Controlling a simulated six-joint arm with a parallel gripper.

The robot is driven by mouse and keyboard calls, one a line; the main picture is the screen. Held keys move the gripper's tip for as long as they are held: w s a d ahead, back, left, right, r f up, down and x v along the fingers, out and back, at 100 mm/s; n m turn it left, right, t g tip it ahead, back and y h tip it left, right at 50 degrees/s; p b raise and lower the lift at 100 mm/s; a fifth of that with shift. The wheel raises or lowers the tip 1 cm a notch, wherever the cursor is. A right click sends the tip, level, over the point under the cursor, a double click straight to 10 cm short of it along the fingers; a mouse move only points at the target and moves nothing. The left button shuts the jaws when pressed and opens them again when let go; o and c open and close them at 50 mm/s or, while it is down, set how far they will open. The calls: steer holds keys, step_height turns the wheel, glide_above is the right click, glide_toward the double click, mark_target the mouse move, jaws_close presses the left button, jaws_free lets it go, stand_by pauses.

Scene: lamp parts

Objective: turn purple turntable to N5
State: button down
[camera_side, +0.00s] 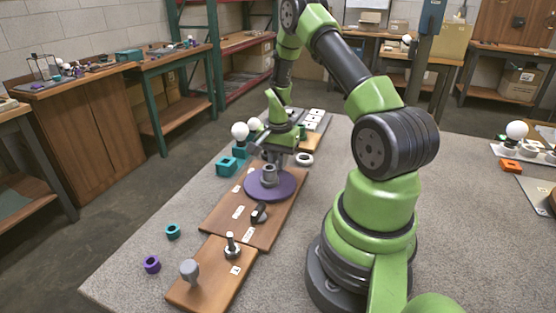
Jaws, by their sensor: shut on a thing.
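The purple turntable (263,192) is a flat round disc on the brown wooden board (224,221) in the middle of the picture. A grey upright hub (269,174) stands on it. My gripper (273,164) points down over the turntable and is shut on the grey hub at its centre. The gripper and hub cover part of the disc's far side, and I cannot tell which mark the turntable faces.
A black knob (259,212) sits in front of the turntable. White bulbs (240,131) and a teal block (227,165) stand behind.

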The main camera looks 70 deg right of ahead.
steer(key=c, duration=1.1)
jaws_free()
step_height(320, 180, up, 10)
step_height(320, 180, up, 6)
steer(key=r+n+t, duration=0.1)
steer(key=n, duration=0.2)
glide_above(263, 175)
steer(key=s+a+r+n+t, duration=0.1)
steer(key=a+r+n+t, duration=0.25)
steer(key=a+r, duration=0.5)
steer(key=s+a+r+n+t, duration=0.1)
steer(key=s+a+n, duration=0.1)
steer(key=s+a, duration=0.1)
steer(key=s+a+r+n+y, duration=0.1)
steer(key=s+a+n, duration=0.2)
steer(key=a, duration=0.2)
steer(key=s+a+n+t+y, duration=0.1)
steer(key=s+a+n, duration=0.1)
steer(key=s+a, duration=0.2)
steer(key=shift+s+a+r+n+t, duration=0.1)
steer(key=shift+a+r+n+t, duration=0.05)
steer(key=shift+r+n+t, duration=0.25)
